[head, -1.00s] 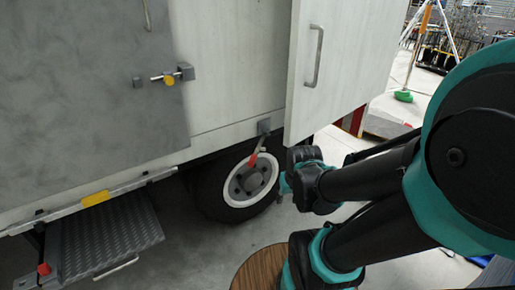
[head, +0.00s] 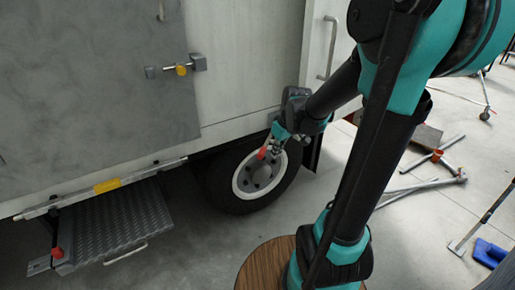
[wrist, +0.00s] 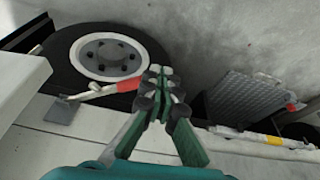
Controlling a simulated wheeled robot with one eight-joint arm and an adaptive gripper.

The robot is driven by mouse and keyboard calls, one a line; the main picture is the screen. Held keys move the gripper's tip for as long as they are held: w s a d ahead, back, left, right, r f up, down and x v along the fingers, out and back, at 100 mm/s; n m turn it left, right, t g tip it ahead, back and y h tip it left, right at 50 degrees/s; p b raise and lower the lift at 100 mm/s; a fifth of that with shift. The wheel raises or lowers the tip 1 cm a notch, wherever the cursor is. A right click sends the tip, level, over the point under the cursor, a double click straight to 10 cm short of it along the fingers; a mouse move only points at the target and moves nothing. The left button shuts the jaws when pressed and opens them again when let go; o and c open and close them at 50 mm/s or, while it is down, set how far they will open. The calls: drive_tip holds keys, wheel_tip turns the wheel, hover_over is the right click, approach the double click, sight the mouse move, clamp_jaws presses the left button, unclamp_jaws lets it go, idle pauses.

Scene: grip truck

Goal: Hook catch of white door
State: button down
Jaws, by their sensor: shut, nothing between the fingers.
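The white door (head: 319,45) stands swung out at the right of the truck side, with an upright handle; my arm hides part of it. The catch is a pale rod with a red end (wrist: 127,85), on a grey bracket (wrist: 62,108) in the wrist view. Its red end (head: 263,153) shows in front of the wheel in the head view, while my wrist hides its bracket there. My gripper (wrist: 161,72) is shut and empty, its fingertips just beside the red end. In the head view my gripper (head: 273,143) points down-left; contact cannot be told.
The truck's wheel (head: 250,178) is right behind the catch. A grey panel with a yellow-knobbed latch (head: 181,69) is to the left, above a metal step (head: 118,222). A round wooden top (head: 262,265) is below. Metal poles (head: 432,185) lie on the floor at right.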

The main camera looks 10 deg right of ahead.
drive_tip(key=w+a+n+y, duration=0.1)
drive_tip(key=w+a+n, duration=0.2)
drive_tip(key=w, duration=0.5)
drive_tip(key=w+a+r+n+g, duration=0.1)
drive_tip(key=w+a+n, duration=0.2)
drive_tip(key=w, duration=0.4)
drive_tip(key=shift+w+n+y, duration=0.4)
drive_tip(key=shift+n, duration=0.1)
drive_tip(key=x, duration=1)
drive_tip(key=shift+s+d+f, duration=0.15)
drive_tip(key=shift+s+d, duration=0.15)
drive_tip(key=shift+d, duration=0.3)
drive_tip(key=shift+s+d+f, duration=0.15)
drive_tip(key=shift+s+d, duration=0.2)
drive_tip(key=shift+d, duration=0.25)
drive_tip(key=shift+s+d+f, duration=0.1)
drive_tip(key=shift+s+d, duration=0.2)
drive_tip(key=shift+d, duration=0.3)
drive_tip(key=shift+d, duration=0.1)
